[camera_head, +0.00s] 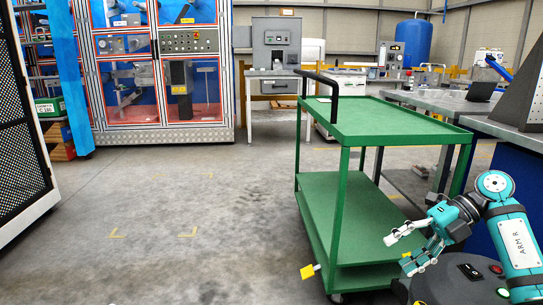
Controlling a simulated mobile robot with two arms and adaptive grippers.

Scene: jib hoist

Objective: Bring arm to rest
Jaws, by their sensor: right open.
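My right arm (518,243), teal and grey with the label "ARM R", comes in at the lower right and is bent at a round joint. Its gripper (398,254) points to the left, with its fingers apart and nothing between them. In the picture the gripper lies in front of the right end of the green cart (385,122); I cannot tell whether it touches the cart. My left gripper is not in view.
A mesh panel (20,130) stands far left. The floor at centre left is clear.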

